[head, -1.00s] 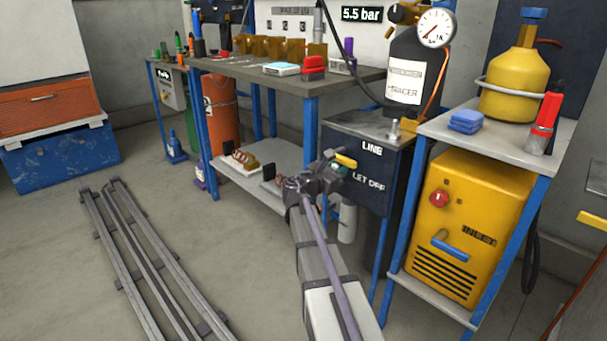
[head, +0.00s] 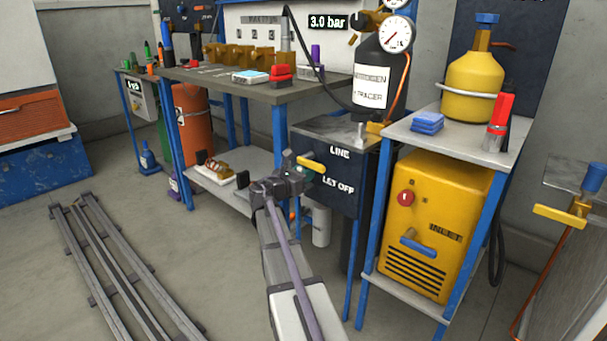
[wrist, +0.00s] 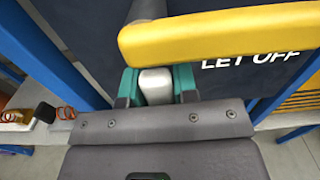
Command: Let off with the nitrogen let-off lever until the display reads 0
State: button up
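The nitrogen let-off lever is a yellow bar (head: 313,165) on the dark panel (head: 335,205), by the words LET OFF. It slants slightly in the head view. In the wrist view, the yellow bar (wrist: 215,32) crosses the top, in front of the fingertips. My gripper (head: 294,170) is at the lever's left end. In the wrist view its two green fingers (wrist: 157,84) stand apart, one on each side of a pale grey rounded piece. Whether they press on it is unclear.
A gauge (head: 396,33) and a dark nitrogen cylinder (head: 370,90) stand above the panel. A yellow machine (head: 435,225) sits on a blue-legged stand to the right. A workbench (head: 260,97) stands behind. Rails (head: 120,270) run along the floor at left.

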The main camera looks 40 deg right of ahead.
jog(key=o, duration=0.4)
jog(key=a, duration=1)
jog(key=shift+s+a, duration=0.4)
